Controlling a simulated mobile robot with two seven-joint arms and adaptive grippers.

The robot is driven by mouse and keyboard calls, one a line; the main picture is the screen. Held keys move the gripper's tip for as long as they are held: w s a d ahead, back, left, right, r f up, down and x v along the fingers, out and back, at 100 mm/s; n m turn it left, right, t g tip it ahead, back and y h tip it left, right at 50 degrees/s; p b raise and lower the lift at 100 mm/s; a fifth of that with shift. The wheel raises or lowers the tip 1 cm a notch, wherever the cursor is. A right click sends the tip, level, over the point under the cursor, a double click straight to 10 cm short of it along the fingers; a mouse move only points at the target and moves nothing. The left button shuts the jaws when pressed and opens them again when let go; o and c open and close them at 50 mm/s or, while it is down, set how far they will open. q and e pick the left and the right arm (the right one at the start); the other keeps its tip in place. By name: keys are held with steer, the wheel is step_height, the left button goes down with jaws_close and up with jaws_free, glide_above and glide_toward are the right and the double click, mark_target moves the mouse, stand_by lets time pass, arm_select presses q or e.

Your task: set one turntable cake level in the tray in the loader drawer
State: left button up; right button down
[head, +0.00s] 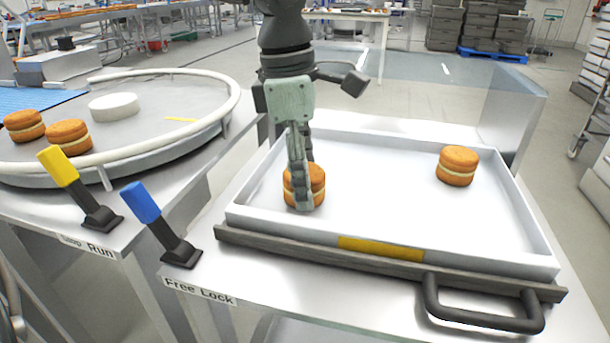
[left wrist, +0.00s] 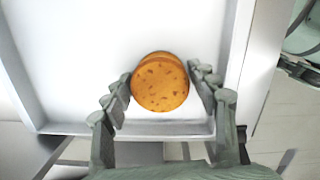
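A white tray (head: 390,205) lies in the loader drawer (head: 300,248). An orange-brown filled cake (head: 317,185) is at the tray's left end, near the front wall, looking level. My left gripper (head: 303,195) points down with its fingers on both sides of this cake. In the left wrist view the fingers (left wrist: 160,80) close in on the cake (left wrist: 160,88), and their tips appear to touch its sides. Whether its underside rests on the tray is hidden. Another cake (head: 458,166) stands level at the tray's right. My right gripper is not in view.
Two cakes (head: 24,126) (head: 69,137) and a white disc (head: 114,107) sit on the turntable (head: 205,115) at left. A yellow lever (head: 62,170) and a blue lever (head: 145,205) stand in front. The drawer has a black handle (head: 485,318). The tray's middle is clear.

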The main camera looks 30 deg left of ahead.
arm_select(q)
steer(key=shift+o, duration=1)
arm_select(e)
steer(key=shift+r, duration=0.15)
arm_select(q)
steer(key=shift+r, duration=0.1)
steer(key=shift+a+r, duration=0.1)
steer(key=shift+r, duration=0.8)
step_height(320, 180, up, 10)
steer(key=a, duration=0.1)
steer(key=shift+s, duration=0.3)
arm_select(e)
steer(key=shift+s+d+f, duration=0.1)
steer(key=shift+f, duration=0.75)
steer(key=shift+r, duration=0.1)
